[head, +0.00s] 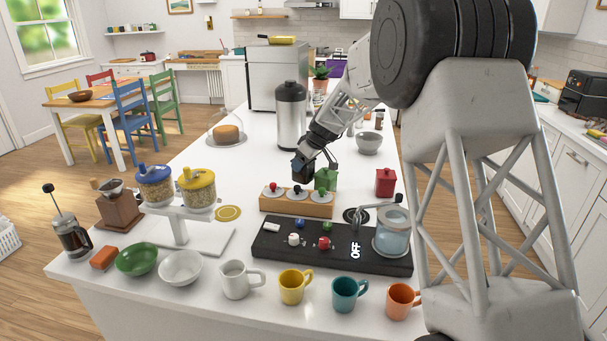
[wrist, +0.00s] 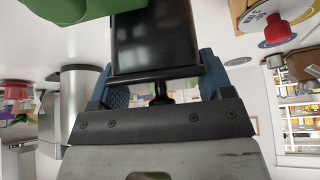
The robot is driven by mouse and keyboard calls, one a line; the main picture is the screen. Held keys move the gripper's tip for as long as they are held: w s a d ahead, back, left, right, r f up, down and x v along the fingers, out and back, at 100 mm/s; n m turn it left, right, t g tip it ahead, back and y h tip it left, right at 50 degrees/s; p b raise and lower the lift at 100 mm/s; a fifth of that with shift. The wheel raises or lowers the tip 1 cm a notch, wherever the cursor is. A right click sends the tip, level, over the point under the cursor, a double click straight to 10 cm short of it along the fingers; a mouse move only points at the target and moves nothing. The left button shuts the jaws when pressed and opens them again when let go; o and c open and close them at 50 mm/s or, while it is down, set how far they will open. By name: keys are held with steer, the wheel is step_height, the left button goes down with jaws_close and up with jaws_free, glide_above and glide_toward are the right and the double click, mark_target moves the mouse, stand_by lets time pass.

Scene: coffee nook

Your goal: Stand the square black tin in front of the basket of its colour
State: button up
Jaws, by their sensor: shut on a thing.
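My gripper (head: 304,160) is shut on the square black tin (head: 302,174) and holds it just behind the wooden rack (head: 291,208). In the wrist view the black tin (wrist: 153,40) fills the space between the blue finger pads. The rack carries round metal pieces with a red knob (head: 273,187), a black knob (head: 297,190) and a green knob (head: 320,191). A green tin (head: 326,179) stands close to the right of the held tin, behind the green-knobbed piece. I cannot tell whether the black tin touches the counter.
A red tin (head: 385,182) stands farther right. In front of the rack is a black machine panel (head: 335,255) with a glass jar (head: 391,235). A steel urn (head: 291,115) stands behind. Mugs line the front edge. The counter left of the urn holds a domed cake (head: 227,132).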

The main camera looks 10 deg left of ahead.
mark_target(304, 173)
steer(key=shift+f, duration=0.3)
steer(key=shift+f, duration=1.85)
steer(key=shift+f, duration=0.15)
steer(key=o, duration=1.1)
steer(key=shift+v, duration=6.1)
steer(key=shift+a, duration=0.1)
